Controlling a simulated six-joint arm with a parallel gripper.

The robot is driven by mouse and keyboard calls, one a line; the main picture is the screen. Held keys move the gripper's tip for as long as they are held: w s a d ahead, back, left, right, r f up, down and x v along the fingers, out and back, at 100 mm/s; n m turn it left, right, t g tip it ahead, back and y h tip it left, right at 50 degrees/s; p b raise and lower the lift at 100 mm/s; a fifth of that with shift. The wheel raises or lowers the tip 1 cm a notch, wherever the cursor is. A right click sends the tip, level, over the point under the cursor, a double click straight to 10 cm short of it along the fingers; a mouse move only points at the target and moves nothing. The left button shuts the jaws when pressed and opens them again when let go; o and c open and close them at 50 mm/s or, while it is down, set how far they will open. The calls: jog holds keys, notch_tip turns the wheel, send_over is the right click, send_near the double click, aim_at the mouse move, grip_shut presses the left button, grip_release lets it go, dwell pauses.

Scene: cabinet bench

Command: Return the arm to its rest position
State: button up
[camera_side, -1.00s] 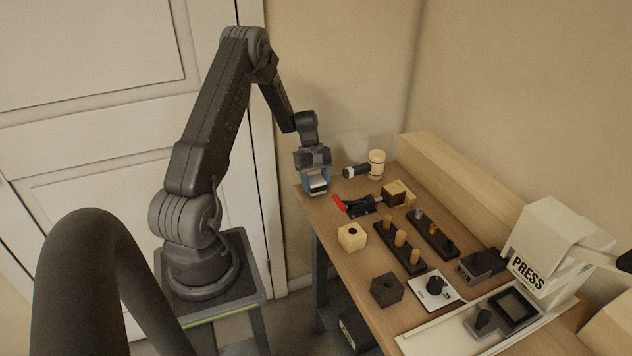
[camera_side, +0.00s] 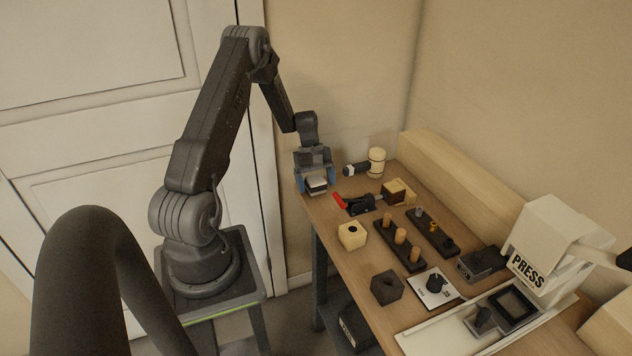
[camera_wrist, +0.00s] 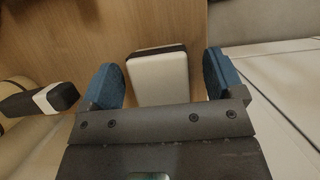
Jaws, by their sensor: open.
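My gripper (camera_side: 316,183) is at the far left end of the wooden bench (camera_side: 335,225), pointing down, with its blue-padded fingers spread. A small white and dark block (camera_side: 316,185) sits between the fingers. In the wrist view the block (camera_wrist: 158,78) lies between the two blue fingers of my gripper (camera_wrist: 166,82), with a gap visible on each side. The arm reaches out from its stand over to the bench.
A mallet (camera_side: 375,162) lies right of my gripper. A red-handled toggle clamp (camera_side: 355,204) is close in front. Pegs (camera_side: 400,237), a pale holed block (camera_side: 352,235), a dark block (camera_side: 387,287) and a white press (camera_side: 551,246) stand further along. A wall is behind.

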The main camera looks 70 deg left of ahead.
jog(key=shift+o, duration=0.2)
jog(key=shift+v, duration=3.5)
jog(key=shift+r, duration=0.15)
jog(key=d+r+m+t+y, duration=0.1)
jog(key=d+r+m+y, duration=0.2)
jog(key=d+r+m, duration=1.05)
jog(key=s+d+r+m+t, duration=0.1)
jog(key=s+d+r, duration=0.2)
jog(key=d, duration=0.3)
jog(key=s+d+r+m+t+y, duration=0.1)
jog(key=s+d+r+m+t, duration=0.1)
jog(key=s+d, duration=0.3)
jog(key=s+d+r+m+t, duration=0.1)
jog(key=s+d+r, duration=0.2)
jog(key=d, duration=0.6)
jog(key=shift+s+d+r+t, duration=0.15)
jog(key=shift+s+r+t, duration=0.15)
jog(key=shift+s, duration=0.55)
